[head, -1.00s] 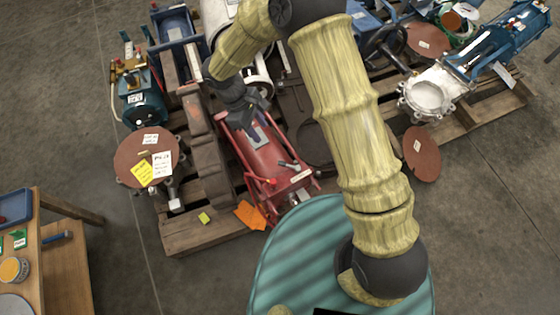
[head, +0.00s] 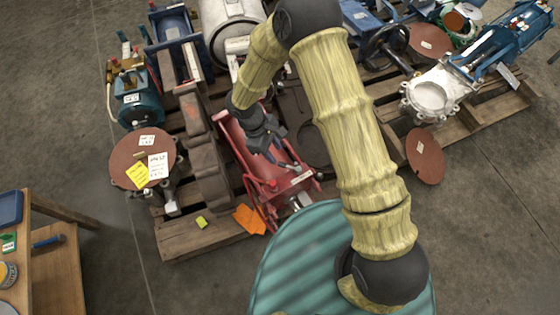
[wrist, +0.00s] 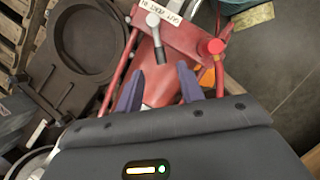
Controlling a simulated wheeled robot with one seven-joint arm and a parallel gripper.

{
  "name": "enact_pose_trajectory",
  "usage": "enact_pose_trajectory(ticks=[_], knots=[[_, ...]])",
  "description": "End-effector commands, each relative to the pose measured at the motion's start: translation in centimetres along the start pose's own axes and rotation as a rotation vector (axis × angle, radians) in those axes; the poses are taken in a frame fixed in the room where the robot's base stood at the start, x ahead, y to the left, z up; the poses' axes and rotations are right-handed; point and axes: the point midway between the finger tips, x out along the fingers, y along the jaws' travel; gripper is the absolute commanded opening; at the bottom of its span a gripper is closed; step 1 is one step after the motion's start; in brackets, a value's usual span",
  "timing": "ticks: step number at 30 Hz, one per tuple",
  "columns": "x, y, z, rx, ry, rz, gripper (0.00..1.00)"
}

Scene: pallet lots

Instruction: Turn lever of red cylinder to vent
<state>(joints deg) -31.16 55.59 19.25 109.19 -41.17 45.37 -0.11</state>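The red cylinder (head: 236,140) lies on the pallet in front of me in the head view. Its red body also shows in the wrist view (wrist: 160,84). In the wrist view a pale metal lever (wrist: 155,32) with a dark tip sits on its end block, beside a label. The lever's tip lies just beyond the fingertips, roughly in line with the gap.
A red knob (wrist: 215,46) stands beside the lever. Brown stacked castings (head: 205,150) lie left of the cylinder. A round brown disc with notes (head: 125,160) is further left. An orange tag (head: 249,219) lies at the pallet (head: 185,236) edge. Open floor lies left.

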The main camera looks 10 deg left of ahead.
Motion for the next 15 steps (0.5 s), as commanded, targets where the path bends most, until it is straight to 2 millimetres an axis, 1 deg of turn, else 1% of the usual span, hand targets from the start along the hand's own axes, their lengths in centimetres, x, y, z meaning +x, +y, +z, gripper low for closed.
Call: enact_pose_trajectory(ticks=[1,6,10,15], knots=[[1.4,0.0,-0.1,0.000,-0.002,-0.002,0.38],[4.2,0.0,-0.1,0.001,-0.002,-0.002,0.38],[5.4,0.0,-0.1,0.001,0.000,0.000,0.38],[5.8,0.0,0.0,0.002,0.000,0.000,0.38]])
